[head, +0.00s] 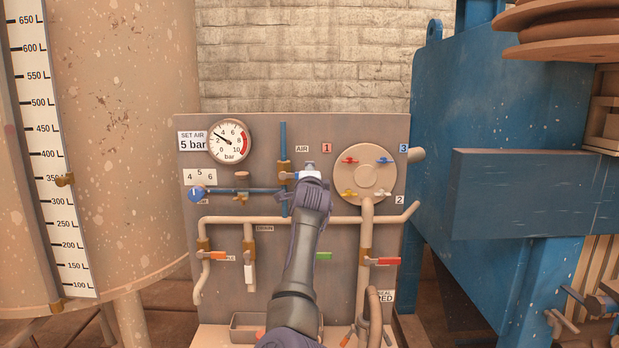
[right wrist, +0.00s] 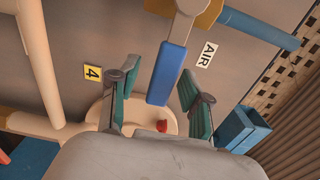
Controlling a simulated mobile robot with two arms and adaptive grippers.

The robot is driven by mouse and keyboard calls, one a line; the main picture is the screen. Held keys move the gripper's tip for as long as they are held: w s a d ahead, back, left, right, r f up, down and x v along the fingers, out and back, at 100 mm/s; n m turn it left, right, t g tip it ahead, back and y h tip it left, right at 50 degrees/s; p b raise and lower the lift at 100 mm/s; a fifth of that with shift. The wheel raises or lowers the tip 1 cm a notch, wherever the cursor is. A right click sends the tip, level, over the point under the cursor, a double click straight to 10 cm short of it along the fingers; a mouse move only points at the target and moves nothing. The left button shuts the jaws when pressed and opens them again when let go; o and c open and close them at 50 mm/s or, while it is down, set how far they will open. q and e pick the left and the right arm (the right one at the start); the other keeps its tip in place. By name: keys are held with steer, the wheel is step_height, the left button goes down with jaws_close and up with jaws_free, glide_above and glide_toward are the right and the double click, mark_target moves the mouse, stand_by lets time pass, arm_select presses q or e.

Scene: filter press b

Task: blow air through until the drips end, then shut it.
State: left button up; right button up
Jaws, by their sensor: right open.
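The AIR valve (head: 285,167) sits on the vertical blue pipe (head: 283,140) of the grey panel. In the right wrist view its blue lever handle (right wrist: 170,75) stands crosswise to the blue pipe. My right gripper (head: 312,172) is in front of this valve and hides part of it in the head view. Its two fingers (right wrist: 160,98) are open, one on each side of the handle, with gaps visible. The DRAIN label (head: 265,228) is beside a short pipe with a white-handled valve (head: 248,272). No drips can be made out. My left gripper is out of view.
The pressure gauge (head: 230,141) needle points up-left, between 2 and 4 as far as I can tell. A round plate (head: 365,174) with coloured small handles is right of my gripper. Red (head: 388,261) and orange (head: 221,256) handles stick out below. A tray (head: 248,321) is low on the panel.

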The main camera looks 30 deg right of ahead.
steer(key=shift+s+a, duration=0.1)
steer(key=v, duration=0.7)
steer(key=shift+s, duration=0.1)
stand_by(0.4)
